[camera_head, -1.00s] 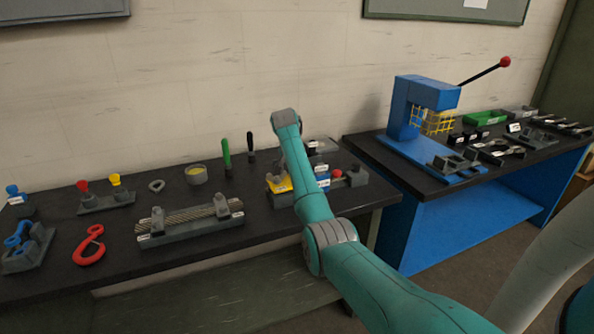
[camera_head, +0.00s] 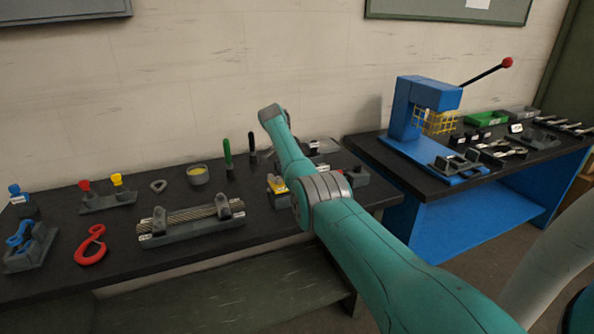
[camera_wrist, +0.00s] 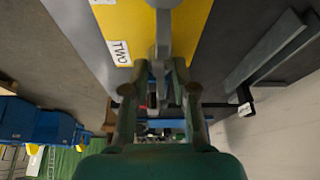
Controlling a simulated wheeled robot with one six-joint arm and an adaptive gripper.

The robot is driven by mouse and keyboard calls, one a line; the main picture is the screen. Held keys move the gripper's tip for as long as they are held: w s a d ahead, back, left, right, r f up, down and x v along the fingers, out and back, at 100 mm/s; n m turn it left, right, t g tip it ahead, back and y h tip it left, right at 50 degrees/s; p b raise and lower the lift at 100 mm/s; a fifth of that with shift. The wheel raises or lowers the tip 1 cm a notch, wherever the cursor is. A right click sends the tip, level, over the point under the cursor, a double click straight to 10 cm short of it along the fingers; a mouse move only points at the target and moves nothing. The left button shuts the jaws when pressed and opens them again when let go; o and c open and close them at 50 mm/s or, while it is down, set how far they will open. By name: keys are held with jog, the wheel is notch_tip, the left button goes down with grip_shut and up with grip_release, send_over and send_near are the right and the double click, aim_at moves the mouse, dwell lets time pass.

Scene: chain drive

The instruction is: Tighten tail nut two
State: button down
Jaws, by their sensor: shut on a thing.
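In the wrist view a yellow block (camera_wrist: 199,15) lies in front of my gripper (camera_wrist: 161,78), with a white label reading "TWO" (camera_wrist: 120,53). A slim grey metal piece (camera_wrist: 162,22) crosses the yellow face and runs down to between my fingertips. My gripper is shut on this grey piece; I cannot tell whether it is the nut itself or a tool on it. In the head view part of the yellow block (camera_head: 276,184) shows at the right of the left bench. My arm hides the rest of it, and my gripper is hidden there too.
A blue press (camera_head: 420,105) stands on the right bench. The wall is close behind.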

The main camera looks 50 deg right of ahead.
jog(key=shift+r+m, duration=0.1)
jog(key=shift+m, duration=0.3)
dwell(0.3)
jog(key=c, duration=1.2)
grip_release()
jog(key=shift+c, duration=0.2)
jog(key=v, duration=1.2)
jog(key=shift+w+d, duration=0.1)
jog(key=shift+w, duration=0.05)
